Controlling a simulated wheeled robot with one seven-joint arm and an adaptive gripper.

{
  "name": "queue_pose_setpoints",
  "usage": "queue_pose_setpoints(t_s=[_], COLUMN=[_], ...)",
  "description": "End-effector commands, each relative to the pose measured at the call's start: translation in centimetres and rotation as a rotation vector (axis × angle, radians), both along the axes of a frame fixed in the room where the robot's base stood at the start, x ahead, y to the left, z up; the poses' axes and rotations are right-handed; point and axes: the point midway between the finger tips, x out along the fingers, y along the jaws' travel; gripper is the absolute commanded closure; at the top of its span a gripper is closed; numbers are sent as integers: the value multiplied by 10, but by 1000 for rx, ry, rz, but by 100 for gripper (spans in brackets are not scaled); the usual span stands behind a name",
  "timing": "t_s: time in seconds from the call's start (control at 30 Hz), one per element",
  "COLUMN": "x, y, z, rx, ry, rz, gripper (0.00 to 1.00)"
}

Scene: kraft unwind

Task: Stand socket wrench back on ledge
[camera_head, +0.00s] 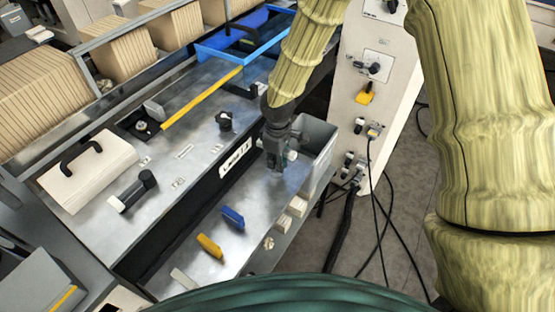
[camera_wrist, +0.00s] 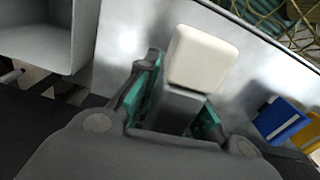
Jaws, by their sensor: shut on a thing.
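My gripper (camera_head: 277,150) is shut on the socket wrench, low over the metal ledge (camera_head: 255,200). In the wrist view the fingers (camera_wrist: 178,105) close around the wrench's dark grey body, and its pale, blocky end (camera_wrist: 204,58) sticks out beyond them. In the head view only a small pale part of the wrench (camera_head: 291,155) shows beside the fingers; the rest is hidden. The bare ledge also shows behind it in the wrist view (camera_wrist: 120,40). I cannot tell whether the wrench touches the ledge.
A grey open bin (camera_head: 318,145) stands close right of my gripper. A blue piece (camera_head: 233,218) and a yellow piece (camera_head: 210,246) stand on the ledge, nearer the front. Pale blocks (camera_head: 297,206) sit along its right edge. A dark cylinder (camera_head: 138,188) lies on the upper deck.

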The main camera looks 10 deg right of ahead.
Motion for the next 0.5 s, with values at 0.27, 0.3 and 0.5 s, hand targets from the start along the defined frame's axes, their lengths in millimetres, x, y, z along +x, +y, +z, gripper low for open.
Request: queue_pose_setpoints(t_s=[0.27, 0.3, 0.5], x=[0, 0, 0], y=[0, 0, 0], z=[-2, -3, -3], rx=[0, 0, 0], ry=[0, 0, 0], rz=[0, 0, 1], gripper=[100, 100, 68])
